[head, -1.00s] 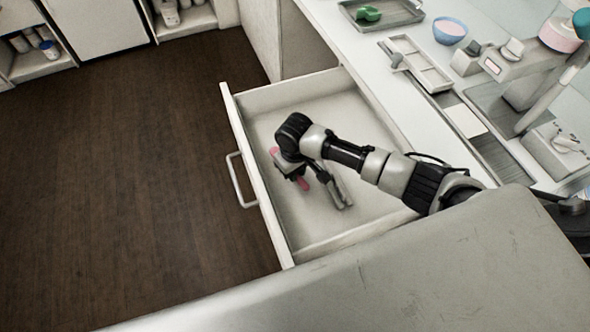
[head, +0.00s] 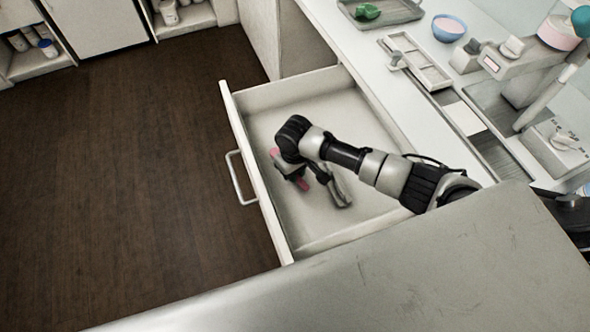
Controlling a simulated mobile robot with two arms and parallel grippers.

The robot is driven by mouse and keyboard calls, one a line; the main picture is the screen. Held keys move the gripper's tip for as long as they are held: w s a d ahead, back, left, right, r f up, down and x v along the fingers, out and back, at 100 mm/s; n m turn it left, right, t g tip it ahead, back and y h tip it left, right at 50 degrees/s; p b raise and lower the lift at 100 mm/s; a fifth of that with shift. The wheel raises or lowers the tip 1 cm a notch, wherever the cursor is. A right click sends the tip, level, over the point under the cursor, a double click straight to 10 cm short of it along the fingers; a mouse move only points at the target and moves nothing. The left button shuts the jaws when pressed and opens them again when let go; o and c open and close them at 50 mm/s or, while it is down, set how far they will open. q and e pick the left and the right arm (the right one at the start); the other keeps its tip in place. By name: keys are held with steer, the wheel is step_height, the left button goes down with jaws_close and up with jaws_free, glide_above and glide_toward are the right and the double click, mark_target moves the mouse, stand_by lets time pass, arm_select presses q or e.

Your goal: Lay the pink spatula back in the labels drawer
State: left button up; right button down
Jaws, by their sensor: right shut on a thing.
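The labels drawer (head: 372,216) is pulled open, its handle on the left front. My right arm reaches in from the right, over the drawer. My right gripper (head: 294,176) is low inside the drawer and is shut on the pink spatula (head: 303,185). Only small pink parts of the spatula show on either side of the gripper; the rest is hidden by it. I cannot tell whether the spatula touches the drawer floor. My left gripper is not in view.
The counter holds a grey tray (head: 407,14) with a green thing (head: 367,11), a blue bowl (head: 449,28) with pink contents, and a white sectioned tray (head: 437,79). The drawer's far part is bare. A pale worn surface (head: 400,270) fills the front. Open dark floor lies left.

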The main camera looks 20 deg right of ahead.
steer(key=shift+f, duration=0.25)
steer(key=c, duration=1)
jaws_free()
steer(key=shift+o, duration=0.2)
